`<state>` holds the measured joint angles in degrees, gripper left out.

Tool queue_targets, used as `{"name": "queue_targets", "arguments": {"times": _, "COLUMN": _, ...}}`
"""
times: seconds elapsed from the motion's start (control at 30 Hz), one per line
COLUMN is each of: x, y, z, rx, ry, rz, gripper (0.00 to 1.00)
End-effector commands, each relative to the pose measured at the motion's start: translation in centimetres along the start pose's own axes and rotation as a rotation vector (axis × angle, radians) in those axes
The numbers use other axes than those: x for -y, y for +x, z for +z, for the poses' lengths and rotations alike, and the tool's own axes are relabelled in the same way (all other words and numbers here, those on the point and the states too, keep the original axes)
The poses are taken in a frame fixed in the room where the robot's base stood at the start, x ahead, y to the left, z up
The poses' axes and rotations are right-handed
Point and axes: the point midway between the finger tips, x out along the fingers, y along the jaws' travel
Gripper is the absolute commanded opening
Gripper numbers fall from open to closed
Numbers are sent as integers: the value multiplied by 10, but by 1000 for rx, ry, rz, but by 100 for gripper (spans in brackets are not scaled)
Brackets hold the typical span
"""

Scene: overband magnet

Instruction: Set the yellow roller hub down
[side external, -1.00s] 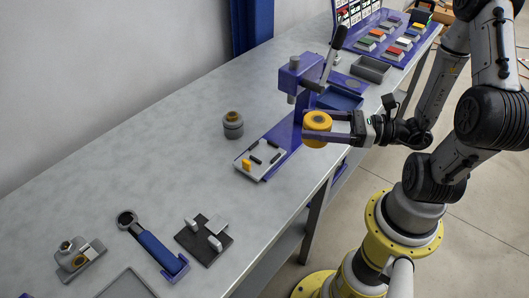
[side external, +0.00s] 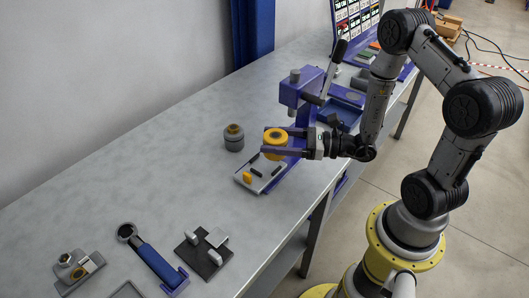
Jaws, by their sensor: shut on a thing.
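The yellow roller hub (side external: 273,138) is a short round yellow piece with a grey ring on top. It is upright between the fingers of my gripper (side external: 278,142), which is shut on it. It is held over the bench, in front of the blue press (side external: 303,90) and above the grey fixture plate (side external: 262,178) at the press's foot. The hub and fingers hide part of the press base. I cannot tell the exact gap below the hub.
A grey round part (side external: 233,138) stands on the bench (side external: 150,165) left of the press. A blue-handled tool (side external: 155,258), a black fixture (side external: 204,252) and a grey block (side external: 80,270) lie toward the front left. A blue tray (side external: 338,116) is behind the press. The bench's left middle is clear.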

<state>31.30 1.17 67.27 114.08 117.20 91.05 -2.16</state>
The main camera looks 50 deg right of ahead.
Motion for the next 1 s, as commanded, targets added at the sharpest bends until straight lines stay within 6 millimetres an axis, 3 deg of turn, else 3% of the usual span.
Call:
{"name": "queue_targets", "arguments": {"times": 0.43, "x": 16, "y": 28, "z": -38, "rx": 4, "ry": -1, "rz": 1, "gripper": 0}}
{"name": "queue_targets", "arguments": {"times": 0.6, "x": 16, "y": 27, "z": -58, "rx": 4, "ry": -1, "rz": -1, "gripper": 0}}
{"name": "queue_targets", "arguments": {"times": 1.0, "x": 16, "y": 27, "z": -63, "rx": 5, "ry": -3, "rz": -1, "gripper": 0}}
